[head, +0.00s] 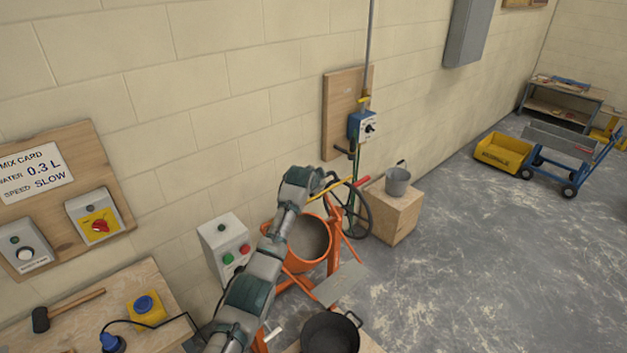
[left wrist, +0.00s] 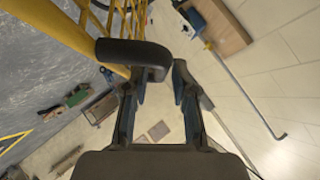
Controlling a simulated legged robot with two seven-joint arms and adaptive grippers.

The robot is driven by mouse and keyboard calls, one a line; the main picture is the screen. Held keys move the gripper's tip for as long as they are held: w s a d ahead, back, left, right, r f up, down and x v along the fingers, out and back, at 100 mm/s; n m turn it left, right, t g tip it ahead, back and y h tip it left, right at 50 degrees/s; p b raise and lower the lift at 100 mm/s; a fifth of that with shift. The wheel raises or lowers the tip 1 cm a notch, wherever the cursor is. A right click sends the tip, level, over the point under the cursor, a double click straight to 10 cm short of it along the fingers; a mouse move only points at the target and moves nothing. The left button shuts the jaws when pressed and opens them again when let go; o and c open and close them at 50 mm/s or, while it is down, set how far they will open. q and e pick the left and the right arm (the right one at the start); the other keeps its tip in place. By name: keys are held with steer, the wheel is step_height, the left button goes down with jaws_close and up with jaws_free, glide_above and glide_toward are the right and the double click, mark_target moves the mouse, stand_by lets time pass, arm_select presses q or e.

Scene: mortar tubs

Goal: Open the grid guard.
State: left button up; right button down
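The grid guard shows as yellow bars (left wrist: 58,25) at the upper left of the left wrist view. In the head view a yellow bar (head: 331,188) sticks out beside my wrist, above the orange mixer drum (head: 310,243). A black rounded piece, seemingly a handle (left wrist: 133,54), lies by the yellow bars and covers part of one fingertip. My left gripper (left wrist: 158,85) has its fingers apart, close to this piece; I see no clear grip on it. In the head view my left gripper's fingers are hidden behind my wrist. My right gripper is not in view.
A grey control box (head: 227,250) stands left of the drum, and a black tub (head: 330,334) in front. A bucket (head: 397,180) sits on a wooden block (head: 396,214) to the right. A workbench (head: 165,278) holds a mallet.

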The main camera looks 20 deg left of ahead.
arm_select(q)
steer(key=d+v, duration=0.1)
steer(key=v, duration=0.8)
steer(key=shift+a, duration=0.15)
